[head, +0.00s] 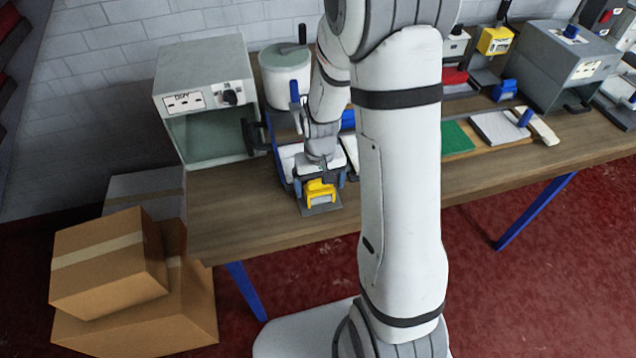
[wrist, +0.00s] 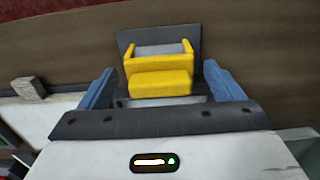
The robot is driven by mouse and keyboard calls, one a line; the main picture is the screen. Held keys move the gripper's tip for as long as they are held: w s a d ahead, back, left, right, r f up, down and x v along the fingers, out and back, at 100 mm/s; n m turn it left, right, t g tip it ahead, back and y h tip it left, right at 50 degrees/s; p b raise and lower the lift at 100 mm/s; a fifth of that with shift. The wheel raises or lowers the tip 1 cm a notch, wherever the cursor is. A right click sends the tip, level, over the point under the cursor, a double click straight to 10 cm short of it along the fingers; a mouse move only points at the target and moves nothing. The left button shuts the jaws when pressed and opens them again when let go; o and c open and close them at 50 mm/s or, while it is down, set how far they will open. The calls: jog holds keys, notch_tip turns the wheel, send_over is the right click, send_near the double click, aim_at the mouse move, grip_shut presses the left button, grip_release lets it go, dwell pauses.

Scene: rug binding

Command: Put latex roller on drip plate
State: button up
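The latex roller, as I take it, is a yellow frame (head: 320,190) with a grey cylinder in it. It sits on or just over a small dark grey plate, the drip plate (head: 322,209), near the table's front edge. In the wrist view the yellow roller (wrist: 160,84) lies over the dark plate (wrist: 125,42), within the plate's side edges. My gripper (wrist: 160,88) also shows in the head view (head: 320,180). Its blue fingers are wide apart, one on each side of the roller, with gaps between them and the yellow frame. Nothing is held.
A grey oven-like box (head: 205,100) stands left of my arm, with a lidded white pot (head: 287,75) behind. A green mat (head: 457,138) and a grey pad (head: 498,128) lie to the right. Cardboard boxes (head: 110,262) stand on the floor at left. The table's front left is clear.

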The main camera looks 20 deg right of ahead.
jog(key=shift+r, duration=0.1)
notch_tip(320, 180, up, 12)
jog(key=s+r+t, duration=0.1)
jog(key=s+r, duration=0.3)
jog(key=s, duration=0.3)
jog(key=s+r+t, duration=0.2)
jog(key=s+r, duration=0.3)
jog(key=s, duration=0.3)
jog(key=shift+s+a+r+t+b, duration=0.15)
jog(key=shift+s+t+b, duration=0.15)
jog(key=shift+b, duration=0.15)
